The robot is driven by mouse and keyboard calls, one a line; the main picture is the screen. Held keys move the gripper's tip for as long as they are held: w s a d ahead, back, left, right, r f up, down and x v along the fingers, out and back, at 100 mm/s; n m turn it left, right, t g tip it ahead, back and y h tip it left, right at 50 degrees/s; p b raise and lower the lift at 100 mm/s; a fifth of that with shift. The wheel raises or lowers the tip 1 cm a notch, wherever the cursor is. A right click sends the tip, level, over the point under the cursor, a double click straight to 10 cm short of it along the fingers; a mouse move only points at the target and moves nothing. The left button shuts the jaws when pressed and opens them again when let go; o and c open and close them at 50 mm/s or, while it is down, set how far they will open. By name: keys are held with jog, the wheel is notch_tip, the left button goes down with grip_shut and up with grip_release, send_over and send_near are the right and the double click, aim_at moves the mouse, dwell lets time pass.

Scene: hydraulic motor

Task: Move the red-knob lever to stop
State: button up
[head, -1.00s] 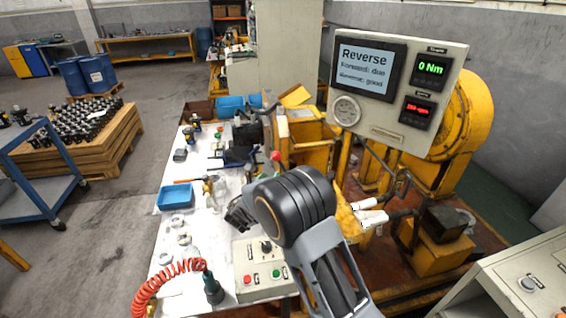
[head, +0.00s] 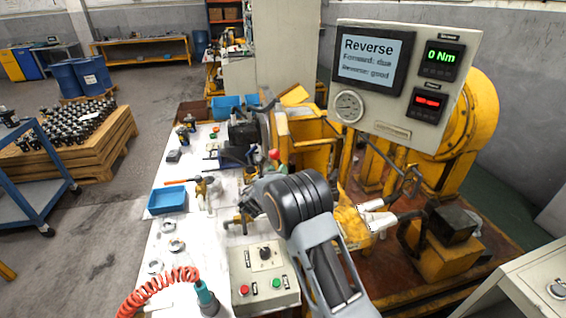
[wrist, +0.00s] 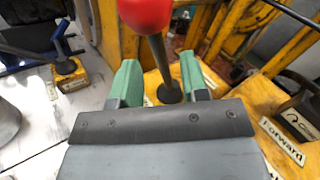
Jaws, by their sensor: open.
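The red knob (head: 274,155) of the lever stands upright just beyond my gripper in the head view. In the wrist view the red knob (wrist: 145,12) is large at the top edge, and its dark shaft (wrist: 160,62) runs down to a round base on yellow metal. My gripper (wrist: 158,66) has its two green fingers apart, one on each side of the shaft as seen, with gaps on both sides; depth is hard to judge. A "Forward" label (wrist: 282,142) shows at the right. In the head view my wrist hides the lever's lower part.
The display (head: 370,60) reads "Reverse", "Forward: due", "Reverse: good"; the torque readout (head: 441,57) shows 0 Nm. A control box (head: 262,275) with a dial and red and green buttons lies below. A blue tray (head: 167,200) and loose parts occupy the white bench.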

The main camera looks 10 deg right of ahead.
jog(key=shift+p+x, duration=0.35)
jog(key=shift+x, duration=2.5)
grip_shut()
